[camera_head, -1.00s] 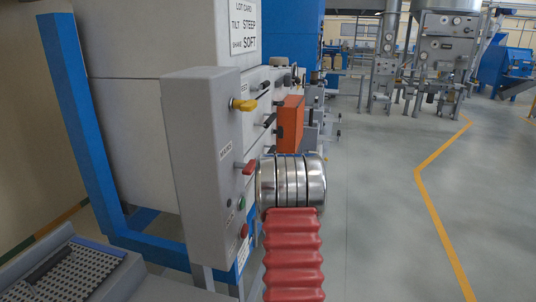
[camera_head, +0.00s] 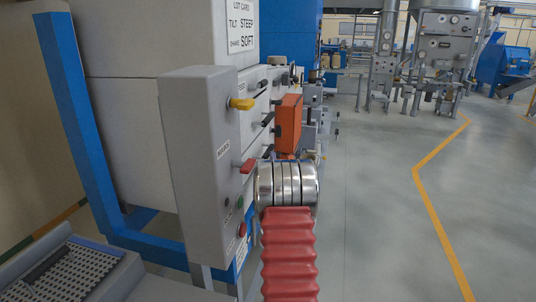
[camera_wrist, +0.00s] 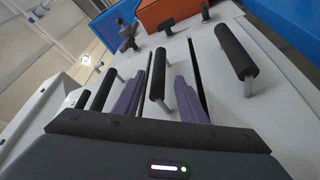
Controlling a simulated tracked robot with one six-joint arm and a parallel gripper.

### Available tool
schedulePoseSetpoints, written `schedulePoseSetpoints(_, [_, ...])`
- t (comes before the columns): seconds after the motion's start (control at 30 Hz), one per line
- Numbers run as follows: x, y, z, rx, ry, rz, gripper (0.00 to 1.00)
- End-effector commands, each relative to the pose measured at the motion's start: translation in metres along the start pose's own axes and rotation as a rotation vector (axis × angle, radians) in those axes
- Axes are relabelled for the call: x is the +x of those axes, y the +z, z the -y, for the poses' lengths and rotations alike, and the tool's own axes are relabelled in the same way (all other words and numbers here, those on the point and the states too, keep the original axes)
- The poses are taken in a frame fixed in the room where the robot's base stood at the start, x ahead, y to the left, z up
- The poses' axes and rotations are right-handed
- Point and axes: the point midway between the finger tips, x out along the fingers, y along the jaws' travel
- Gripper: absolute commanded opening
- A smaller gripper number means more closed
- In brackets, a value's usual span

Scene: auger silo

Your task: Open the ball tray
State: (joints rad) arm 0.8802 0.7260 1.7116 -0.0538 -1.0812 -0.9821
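The wrist view shows a pale front with dark seams and black bar handles on short posts. One handle (camera_wrist: 157,76) stands in the middle, another (camera_wrist: 103,89) to its left, and a larger one (camera_wrist: 235,52) to the right. No label shows which belongs to the ball tray. My gripper (camera_wrist: 158,96) has its two purple-grey fingers apart, one on each side of the middle handle's line; nothing is gripped. I cannot tell how far the fingers are from the handle. In the head view my red-sleeved arm hides the gripper; black handles (camera_head: 268,119) show along the machine's side.
A grey control box (camera_head: 203,165) with yellow and red levers and buttons stands close left of my arm. An orange box (camera_head: 288,124) juts out beyond it. A perforated tray (camera_head: 72,276) lies at lower left. Open floor (camera_head: 375,210) lies to the right.

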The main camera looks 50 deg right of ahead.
Motion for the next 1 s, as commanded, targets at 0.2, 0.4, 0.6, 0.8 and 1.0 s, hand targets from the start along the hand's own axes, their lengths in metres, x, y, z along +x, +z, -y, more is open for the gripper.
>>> schedulePoseSetpoints(0.2, [0.026, 0.001, -0.001, 0.0, 0.002, 0.0, 0.38])
schedulePoseSetpoints(0.4, [0.047, 0.001, -0.001, 0.0, 0.002, 0.0, 0.38])
schedulePoseSetpoints(0.6, [0.062, 0.001, -0.001, 0.0, 0.002, 0.0, 0.38])
schedulePoseSetpoints(0.8, [0.066, 0.0, -0.001, 0.0, 0.001, 0.0, 0.38])
schedulePoseSetpoints(1.0, [0.066, 0.001, -0.001, 0.0, 0.001, 0.001, 0.37])
